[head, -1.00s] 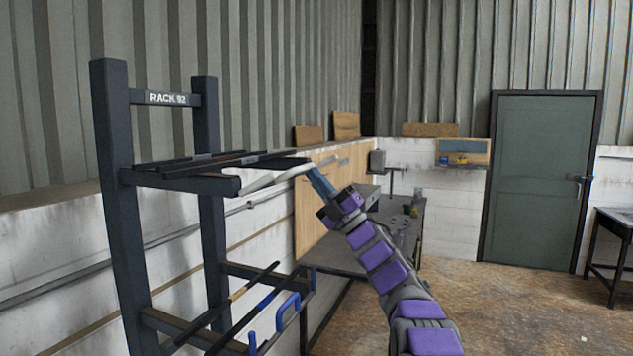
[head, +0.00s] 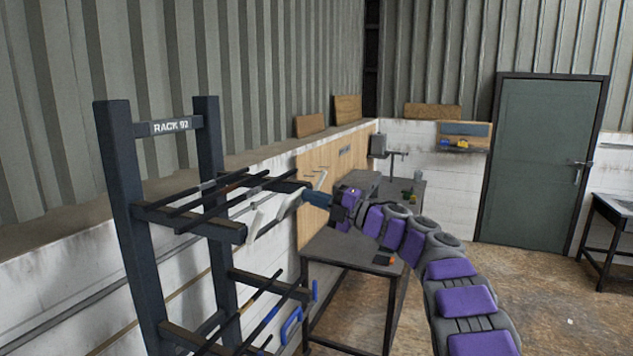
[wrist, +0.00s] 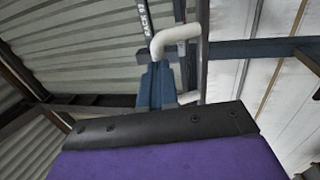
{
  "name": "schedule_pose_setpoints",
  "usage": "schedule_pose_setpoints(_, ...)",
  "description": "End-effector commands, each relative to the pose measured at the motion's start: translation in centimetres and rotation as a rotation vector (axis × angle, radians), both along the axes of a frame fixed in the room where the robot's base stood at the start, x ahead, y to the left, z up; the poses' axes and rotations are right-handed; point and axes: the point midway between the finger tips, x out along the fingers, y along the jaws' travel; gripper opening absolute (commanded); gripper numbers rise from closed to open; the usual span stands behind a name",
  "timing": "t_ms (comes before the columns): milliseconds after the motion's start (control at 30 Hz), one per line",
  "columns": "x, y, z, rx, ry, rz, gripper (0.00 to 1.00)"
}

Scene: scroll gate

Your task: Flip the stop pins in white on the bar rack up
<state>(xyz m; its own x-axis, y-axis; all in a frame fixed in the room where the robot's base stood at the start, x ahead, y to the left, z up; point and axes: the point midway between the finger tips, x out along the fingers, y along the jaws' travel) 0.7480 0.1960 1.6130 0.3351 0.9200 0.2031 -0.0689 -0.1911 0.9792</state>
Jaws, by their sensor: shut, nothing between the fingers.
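The bar rack (head: 127,200), marked RACK 92, stands at the left with dark bars across its upper arms. A white stop pin (head: 254,224) is at the end of the nearer upper arm, standing at a slant. A second white stop pin (head: 287,206) is by the farther arm's end, next to my gripper (head: 306,197). In the wrist view, a bent white pin (wrist: 178,36) rises just beyond the blue fingertips (wrist: 155,86). My gripper is shut and empty, touching or very near this pin; I cannot tell which.
Blue stop pins (head: 291,325) and more bars are on the rack's lower level. A green door (head: 540,160) is at the back right.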

Motion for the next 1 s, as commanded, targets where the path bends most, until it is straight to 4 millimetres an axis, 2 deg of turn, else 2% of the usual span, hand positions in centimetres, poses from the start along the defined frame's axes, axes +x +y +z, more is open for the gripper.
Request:
schedule_pose_setpoints(33,0.1,0.0,1.1,-0.027,0.009,-0.001,0.0)
schedule_pose_setpoints(300,0.4,0.7,1.6,-0.167,0.059,0.001,0.0)
schedule_pose_setpoints(1000,0.7,2.0,2.2,-0.163,0.06,0.001,0.0)
